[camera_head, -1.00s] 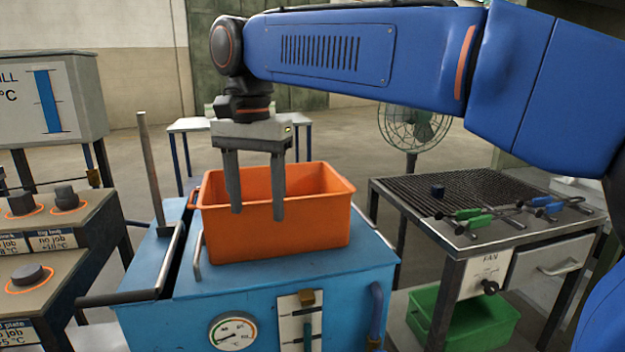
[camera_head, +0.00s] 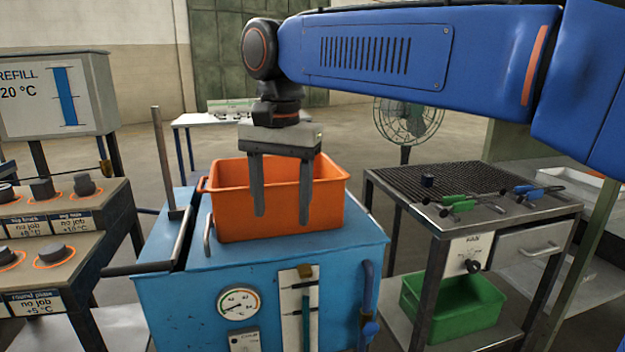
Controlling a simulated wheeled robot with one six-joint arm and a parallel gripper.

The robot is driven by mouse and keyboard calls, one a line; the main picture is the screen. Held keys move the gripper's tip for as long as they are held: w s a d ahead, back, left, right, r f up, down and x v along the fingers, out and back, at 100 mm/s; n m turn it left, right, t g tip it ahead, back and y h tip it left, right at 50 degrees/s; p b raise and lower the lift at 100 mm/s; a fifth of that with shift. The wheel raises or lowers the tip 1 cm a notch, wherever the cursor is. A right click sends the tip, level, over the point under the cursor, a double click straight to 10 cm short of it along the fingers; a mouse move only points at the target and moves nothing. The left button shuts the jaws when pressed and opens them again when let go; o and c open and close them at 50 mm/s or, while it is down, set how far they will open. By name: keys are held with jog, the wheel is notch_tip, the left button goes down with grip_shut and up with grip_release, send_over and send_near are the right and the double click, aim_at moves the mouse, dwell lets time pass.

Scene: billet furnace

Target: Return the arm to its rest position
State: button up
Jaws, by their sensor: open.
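My gripper (camera_head: 282,205) hangs from the blue arm with its two grey fingers pointing down. The fingers are apart and nothing is between them. They show in front of the orange bin (camera_head: 335,200), which stands on top of the blue tank (camera_head: 270,258). I cannot tell whether the fingertips are in front of the bin or above it. The arm reaches in from the right at the top of the view. The inside floor of the bin is hidden.
The grated fan table (camera_head: 400,183) on the right holds green-handled tools (camera_head: 460,203), blue-handled tools (camera_head: 528,190) and a small dark block (camera_head: 427,180). A green crate (camera_head: 450,312) sits below. A fan (camera_head: 408,120) stands behind. Heater stations (camera_head: 75,215) and a refill tank (camera_head: 55,95) stand left.

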jog(key=s+d+f+t, duration=0.1)
jog(key=d+f, duration=0.2)
jog(key=d, duration=0.3)
jog(key=s+d+f+n, duration=0.1)
jog(key=d+f, duration=0.1)
jog(key=d, duration=0.5)
jog(key=s+d+f+t, duration=0.1)
jog(key=d+f, duration=0.2)
jog(key=d, duration=0.3)
jog(key=s+d+f+n+t, duration=0.1)
jog(key=s+d+f, duration=0.4)
jog(key=d+f, duration=0.2)
jog(key=s+d+f+n+t, duration=0.1)
jog(key=s+d+f, duration=0.5)
jog(key=d+f, duration=0.2)
jog(key=shift+s+f+t, duration=0.25)
jog(key=shift+f+t, duration=0.05)
jog(key=shift+f, duration=0.1)
jog(key=shift+w+a+f, duration=0.1)
jog(key=shift+w, duration=0.3)
